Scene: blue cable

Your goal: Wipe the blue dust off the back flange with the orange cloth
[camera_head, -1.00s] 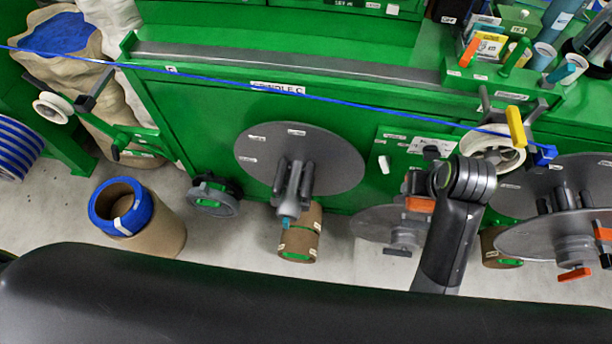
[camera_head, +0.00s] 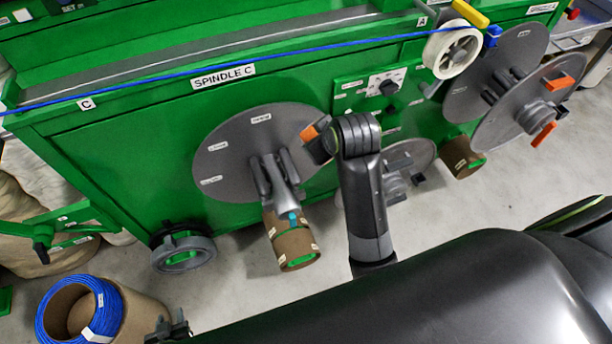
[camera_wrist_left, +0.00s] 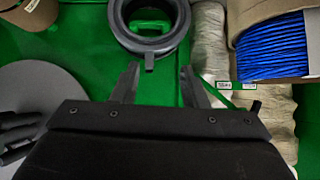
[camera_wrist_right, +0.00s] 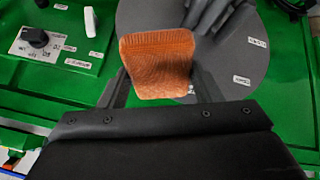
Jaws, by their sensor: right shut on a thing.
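The back flange (camera_head: 225,150) is a large grey disc with small white labels, upright on the green machine under the SPINDLE C sign; it also shows in the right wrist view (camera_wrist_right: 258,70). I cannot make out blue dust on it. My right gripper (camera_head: 320,145) is shut on the orange cloth (camera_wrist_right: 158,62), in front of the flange's right edge; whether they touch is unclear. In the head view the cloth (camera_head: 309,133) is partly hidden by the gripper. My left gripper (camera_head: 170,328) is low at the bottom edge; its fingers (camera_wrist_left: 158,85) are apart and empty.
A spindle hub with grey arms (camera_head: 275,178) juts out from the flange, above a brown cardboard core (camera_head: 297,248). A blue cable (camera_head: 330,47) runs along the machine top. A blue cable coil (camera_head: 105,310) stands near my left gripper. Another reel (camera_head: 495,75) is at right.

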